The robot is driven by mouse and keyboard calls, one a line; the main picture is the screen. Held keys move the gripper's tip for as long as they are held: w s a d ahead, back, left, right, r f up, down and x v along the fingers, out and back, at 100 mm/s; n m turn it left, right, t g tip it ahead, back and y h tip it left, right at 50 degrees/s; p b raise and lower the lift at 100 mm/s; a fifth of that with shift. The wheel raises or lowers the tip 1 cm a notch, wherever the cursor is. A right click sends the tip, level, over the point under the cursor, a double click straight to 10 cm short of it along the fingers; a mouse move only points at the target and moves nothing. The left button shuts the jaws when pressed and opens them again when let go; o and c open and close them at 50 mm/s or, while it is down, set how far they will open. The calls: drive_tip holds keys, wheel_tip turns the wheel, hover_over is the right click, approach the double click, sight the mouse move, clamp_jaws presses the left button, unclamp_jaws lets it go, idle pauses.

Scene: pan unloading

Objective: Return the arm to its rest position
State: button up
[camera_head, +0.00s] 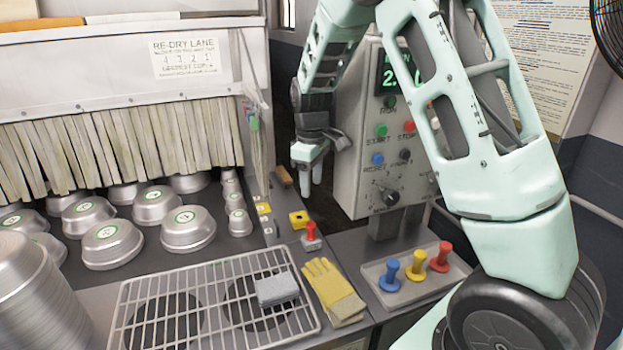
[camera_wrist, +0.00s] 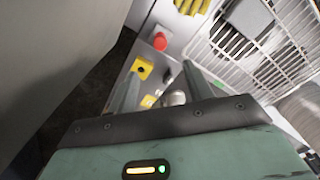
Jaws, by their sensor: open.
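My gripper (camera_head: 312,172) is open and empty in the head view. It hangs pointing down in front of the grey control box (camera_head: 350,150), above the counter's back edge. My pale green arm reaches across the right half of the head view. In the wrist view my two gripper fingers (camera_wrist: 157,88) stand apart with nothing held between them. Below them the counter shows a red button (camera_wrist: 160,41) and a yellow block (camera_wrist: 142,67).
Several metal pans (camera_head: 112,243) stand upside down at the left, before a strip curtain (camera_head: 110,150). A wire rack (camera_head: 180,290) bears a grey block (camera_head: 277,289). Yellow gloves (camera_head: 332,287) lie beside it. A tray (camera_head: 455,272) holds blue, yellow and red pegs.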

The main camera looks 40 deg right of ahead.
drive_tip(key=shift+r, duration=0.85)
drive_tip(key=shift+a, duration=0.15)
